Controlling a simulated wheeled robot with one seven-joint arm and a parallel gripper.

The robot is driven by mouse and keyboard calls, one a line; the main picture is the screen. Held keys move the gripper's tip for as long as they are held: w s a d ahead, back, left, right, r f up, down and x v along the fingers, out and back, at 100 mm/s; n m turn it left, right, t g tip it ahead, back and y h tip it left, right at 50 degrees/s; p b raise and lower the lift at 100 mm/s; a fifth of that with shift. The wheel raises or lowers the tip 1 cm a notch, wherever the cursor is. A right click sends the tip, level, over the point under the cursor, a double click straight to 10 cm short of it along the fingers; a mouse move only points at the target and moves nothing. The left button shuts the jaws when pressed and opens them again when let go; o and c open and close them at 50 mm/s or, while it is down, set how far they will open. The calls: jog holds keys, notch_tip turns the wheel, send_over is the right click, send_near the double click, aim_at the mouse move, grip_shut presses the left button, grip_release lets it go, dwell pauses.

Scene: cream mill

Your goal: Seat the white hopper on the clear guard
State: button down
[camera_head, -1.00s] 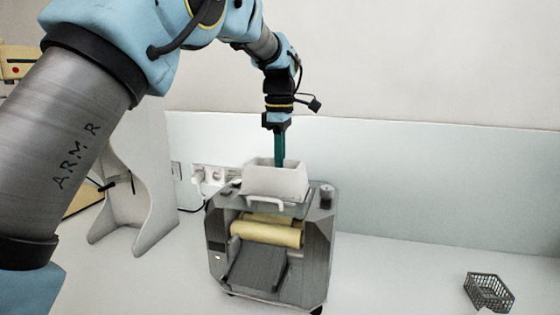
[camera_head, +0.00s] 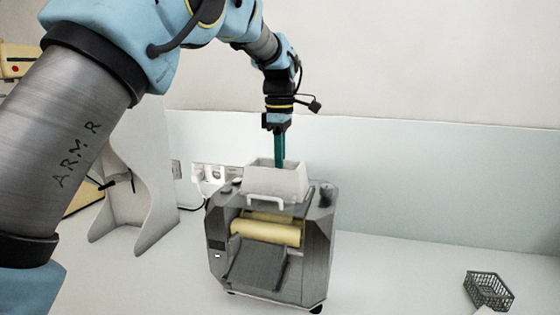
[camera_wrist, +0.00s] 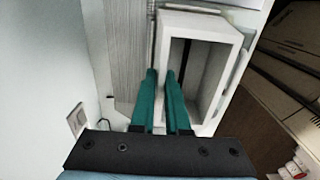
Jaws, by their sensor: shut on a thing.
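The white hopper (camera_head: 283,183) is an open box, upright on top of the grey mill (camera_head: 318,240). In the wrist view its open top and rim (camera_wrist: 232,62) show to the right of the fingers. My gripper (camera_head: 280,160) points down at the hopper's back wall. In the wrist view my gripper's green fingers (camera_wrist: 160,78) are shut on the hopper's wall. The clear guard is hard to make out under the hopper, so I cannot tell how closely the two meet. A white handle (camera_head: 265,202) shows below the hopper's front.
Cream rollers (camera_head: 268,230) and a dark grey chute (camera_head: 257,265) are at the mill's front. A dark wire basket (camera_head: 488,290) lies at the far right.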

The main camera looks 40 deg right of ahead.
jog(key=c, duration=0.8)
grip_release()
jog(key=shift+c, duration=0.2)
notch_tip(320, 180, up, 11)
jog(key=b, duration=0.2)
jog(key=shift+f, duration=0.15)
